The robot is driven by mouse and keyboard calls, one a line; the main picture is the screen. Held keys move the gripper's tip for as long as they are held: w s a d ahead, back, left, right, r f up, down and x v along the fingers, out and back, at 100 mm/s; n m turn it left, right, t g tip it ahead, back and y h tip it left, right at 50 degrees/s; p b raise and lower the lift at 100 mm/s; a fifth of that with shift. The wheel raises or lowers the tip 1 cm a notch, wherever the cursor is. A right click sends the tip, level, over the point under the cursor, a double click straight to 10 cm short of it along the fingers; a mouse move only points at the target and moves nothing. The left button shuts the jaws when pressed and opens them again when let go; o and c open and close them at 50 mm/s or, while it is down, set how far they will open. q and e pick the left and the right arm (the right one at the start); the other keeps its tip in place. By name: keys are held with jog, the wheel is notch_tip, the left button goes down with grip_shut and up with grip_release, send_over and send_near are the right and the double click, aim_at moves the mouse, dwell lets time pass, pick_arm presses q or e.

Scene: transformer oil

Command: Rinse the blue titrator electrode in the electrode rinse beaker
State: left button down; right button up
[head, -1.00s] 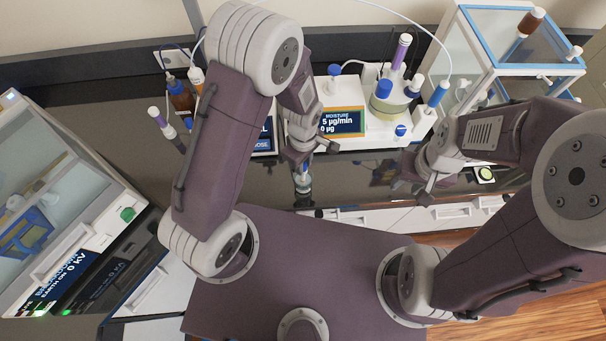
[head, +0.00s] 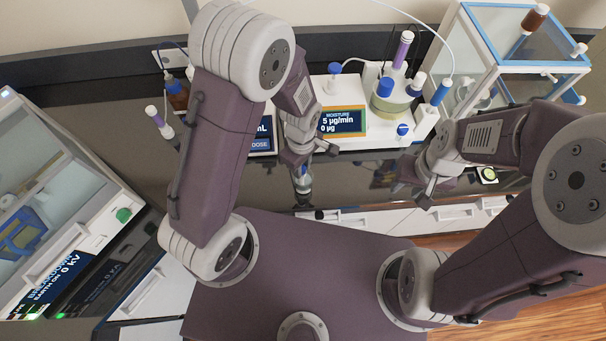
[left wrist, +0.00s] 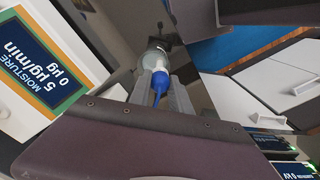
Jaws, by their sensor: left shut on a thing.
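My left gripper (head: 300,160) is low at the table's front edge, in front of the instruments. In the left wrist view, its fingers (left wrist: 163,98) are shut on the blue titrator electrode (left wrist: 160,82), whose blue end points toward the camera. The electrode's far end lines up with a small clear glass vessel, likely the electrode rinse beaker (left wrist: 154,54). The beaker also shows below the gripper in the head view (head: 303,184). How deep the tip sits in it I cannot tell. My right gripper (head: 424,187) is open and empty to the right.
Behind my left gripper stands a white instrument with a moisture screen (head: 343,122) and a capped vessel (head: 391,104). A glass-sided cabinet (head: 520,75) is at the back right. A breakdown tester (head: 60,215) stands at left.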

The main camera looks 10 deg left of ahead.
pick_arm(q)
jog(key=shift+w+p, duration=0.5)
jog(key=shift+d, duration=0.15)
jog(key=shift+r, duration=0.25)
notch_tip(320, 180, up, 7)
jog(key=p, duration=0.7)
jog(key=shift+r, duration=0.15)
notch_tip(320, 180, up, 5)
jog(key=p, duration=0.4)
